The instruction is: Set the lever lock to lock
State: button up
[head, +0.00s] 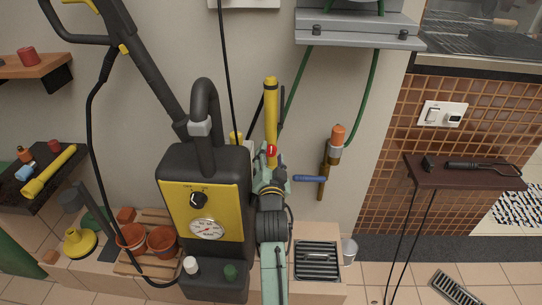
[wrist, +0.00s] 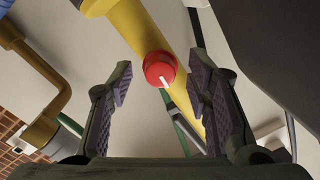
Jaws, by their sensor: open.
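A round red knob (wrist: 160,69) with a white mark on its face sits on a yellow tube (wrist: 128,24) in the wrist view. It looks like the lever lock; no lock lettering is readable. In the head view the red knob (head: 271,151) shows low on the upright yellow tube (head: 271,105). My gripper (wrist: 160,88) is open and empty. Its two padded fingers stand left and right of the knob, apart from it. In the head view my gripper (head: 271,172) is just below the knob, and its fingers are partly hard to make out.
A black pressure washer (head: 205,237) with a yellow dial panel stands close on the left. On the right are a brass tap pipe with a blue handle (head: 310,178) and an orange hose connector (head: 338,135). A grey wall shelf (head: 355,38) hangs above.

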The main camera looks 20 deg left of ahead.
jog(key=shift+c, duration=0.5)
grip_shut()
